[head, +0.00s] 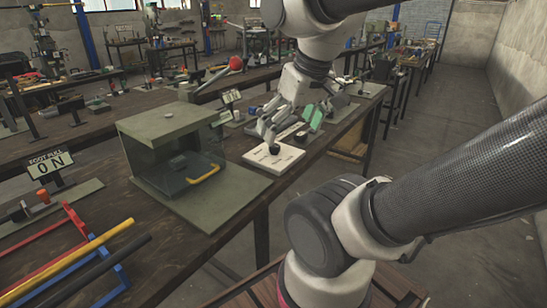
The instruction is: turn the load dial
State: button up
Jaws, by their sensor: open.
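The load dial looks to be the small dark knob (274,149) on a pale, marked plate (284,160) lying on the workbench. My gripper (276,134) is in the head view just above the back of the plate, pointing down with its fingers apart. Nothing shows between the fingers. The knob shows just below the fingertips, and I cannot tell whether they touch it. The gripper hides part of the bench behind the plate. The markings on the plate are too small to read.
A green-grey guarded box (165,130) with a yellow handle (204,174) stands left of the plate. A green block (316,117) is close at the gripper's right. The aisle at right is clear.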

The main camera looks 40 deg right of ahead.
aim_at(275, 149)
jog(key=i+l, duration=0.1)
jog(key=l, duration=0.7)
jog(key=i+l, duration=0.15)
jog(key=l, duration=0.25)
jog(key=i+l, duration=0.1)
jog(key=l, duration=0.3)
